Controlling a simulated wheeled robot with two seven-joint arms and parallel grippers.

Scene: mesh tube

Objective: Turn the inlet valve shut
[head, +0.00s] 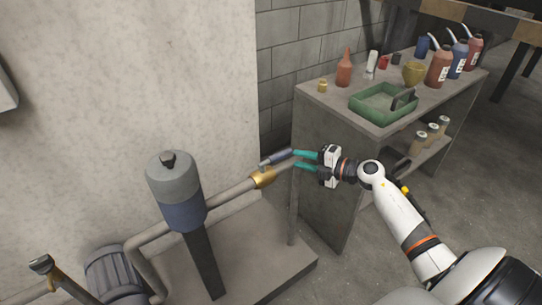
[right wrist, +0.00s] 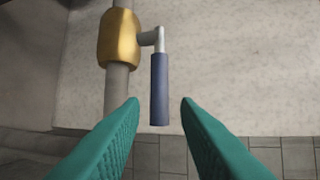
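A valve with a brass body (head: 263,178) sits on the pipe to the right of the grey-and-blue cylinder. Its blue lever handle (head: 277,157) lies roughly along the pipe, pointing towards my right gripper. My right gripper (head: 294,160) has teal fingers and is open at the handle's free end. In the right wrist view the brass body (right wrist: 121,38) is at the top, and the blue handle (right wrist: 159,90) reaches down between the two open fingers (right wrist: 160,101) with gaps on both sides. My left gripper is not in view.
A second brass fitting with a dark lever (head: 42,264) is at the lower left. The grey-and-blue cylinder (head: 175,190) stands on a concrete plinth (head: 285,262). A workbench (head: 325,190) with a green tray (head: 357,104) and several bottles stands behind my right gripper. Open floor lies at the bottom middle.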

